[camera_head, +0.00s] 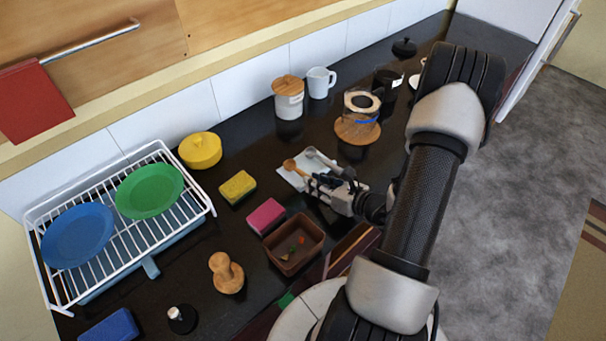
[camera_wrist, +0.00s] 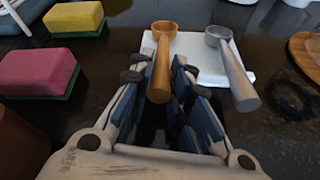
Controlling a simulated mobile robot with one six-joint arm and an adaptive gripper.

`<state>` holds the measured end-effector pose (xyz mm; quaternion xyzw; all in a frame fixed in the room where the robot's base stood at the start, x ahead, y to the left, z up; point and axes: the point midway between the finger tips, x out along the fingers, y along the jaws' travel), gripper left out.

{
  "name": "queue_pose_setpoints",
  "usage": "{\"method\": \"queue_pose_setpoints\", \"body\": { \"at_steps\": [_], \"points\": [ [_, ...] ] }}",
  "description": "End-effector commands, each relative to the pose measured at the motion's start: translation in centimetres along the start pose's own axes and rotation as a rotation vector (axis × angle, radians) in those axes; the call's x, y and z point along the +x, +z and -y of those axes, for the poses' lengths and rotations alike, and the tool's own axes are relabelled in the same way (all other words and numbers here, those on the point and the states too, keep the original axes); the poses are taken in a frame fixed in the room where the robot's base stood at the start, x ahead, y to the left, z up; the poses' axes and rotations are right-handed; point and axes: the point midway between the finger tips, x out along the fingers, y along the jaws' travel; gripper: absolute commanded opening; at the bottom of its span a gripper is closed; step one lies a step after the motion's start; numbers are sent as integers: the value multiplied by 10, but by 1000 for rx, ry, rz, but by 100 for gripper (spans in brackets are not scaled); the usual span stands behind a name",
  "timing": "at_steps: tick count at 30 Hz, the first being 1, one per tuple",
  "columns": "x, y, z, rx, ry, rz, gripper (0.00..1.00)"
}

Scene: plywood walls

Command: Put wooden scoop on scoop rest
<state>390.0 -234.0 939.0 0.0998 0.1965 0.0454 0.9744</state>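The wooden scoop (camera_wrist: 161,68) is between the fingers of my gripper (camera_wrist: 161,78), with its round bowl pointing away from me. The fingers are close on both sides of the handle and appear shut on it. The white scoop rest (camera_wrist: 200,72) lies flat beneath and beyond the fingertips. The wooden bowl is over the left part of the rest; whether it touches is unclear. A grey metal scoop (camera_wrist: 233,72) lies on the rest to the right. In the head view, my gripper (camera_head: 315,180) is at the rest (camera_head: 291,179), with the wooden scoop's bowl (camera_head: 290,165) showing beyond it.
Yellow (camera_head: 238,187) and pink (camera_head: 265,216) sponges and a brown bin (camera_head: 295,245) stand left of my gripper. A coffee maker on a wooden base (camera_head: 358,130) stands behind. A dish rack (camera_head: 120,225) with plates is far left.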

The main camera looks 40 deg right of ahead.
Motion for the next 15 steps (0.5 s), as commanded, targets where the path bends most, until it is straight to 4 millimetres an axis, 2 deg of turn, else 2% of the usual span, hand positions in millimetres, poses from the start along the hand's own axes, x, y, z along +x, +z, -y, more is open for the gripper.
{"method": "queue_pose_setpoints", "body": {
  "at_steps": [10,15],
  "points": [
    [-1,2,0,0,0,0,0],
    [-6,14,-3,-2,-1,1,0]
  ]
}}
